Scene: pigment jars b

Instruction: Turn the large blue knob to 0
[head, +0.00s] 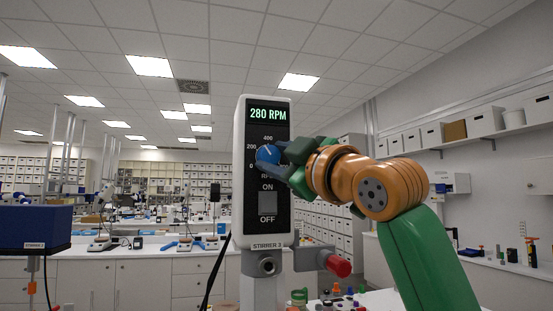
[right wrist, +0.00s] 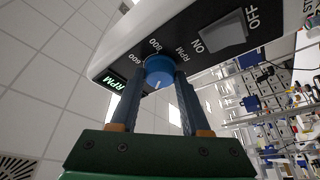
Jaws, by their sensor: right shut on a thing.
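The display (head: 267,114) reads 280 RPM. Dial marks 0, 200 and 400 show around the knob. My right gripper (head: 281,153) reaches in from the right and is shut on the knob. In the right wrist view the two fingers stand on either side of the knob (right wrist: 159,70), whose face shows a pale pointer line. My left gripper is not in view.
An ON/OFF rocker switch (head: 268,202) sits below the knob. A red-ended clamp screw (head: 339,266) sticks out at the lower right. Small jars (head: 299,297) stand low behind it. A blue-topped device (head: 30,226) is at the left.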

